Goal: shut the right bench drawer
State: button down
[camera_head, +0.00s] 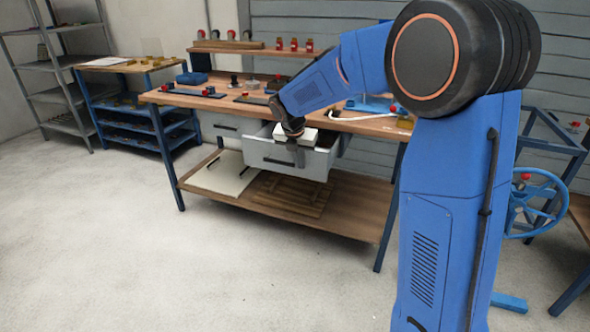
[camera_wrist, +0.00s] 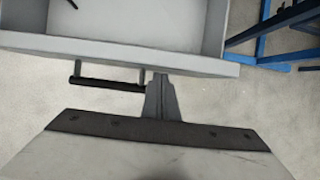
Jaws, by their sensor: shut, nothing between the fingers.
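The right bench drawer (camera_head: 262,153) is grey and stands pulled out under the wooden bench top, with its dark bar handle (camera_head: 279,162) on the front. In the wrist view, the open drawer's front edge (camera_wrist: 120,54) crosses the top, and the handle (camera_wrist: 112,84) is left of my fingers. My gripper (camera_head: 296,146) is at the drawer's front. Its fingers (camera_wrist: 160,78) are shut and empty, with the tips close to the front panel. I cannot tell whether they touch it.
The left bench drawer (camera_head: 224,126) looks shut. The bench top (camera_head: 170,97) carries several small parts and fixtures. A lower wooden shelf (camera_head: 345,212) lies below the drawer. A blue handwheel (camera_head: 538,203) stands at the right. The floor (camera_head: 130,240) in front is clear.

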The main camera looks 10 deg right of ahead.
jog(key=w+d, duration=0.3)
jog(key=w, duration=0.1)
jog(key=w+d, duration=0.4)
jog(key=w, duration=0.1)
jog(key=w+d, duration=0.3)
jog(key=w, duration=0.2)
jog(key=shift+w+d, duration=0.2)
jog(key=shift+w+d+r, duration=0.15)
jog(key=shift+w+d, duration=0.1)
jog(key=shift+w, duration=0.1)
jog(key=shift+w+r, duration=0.1)
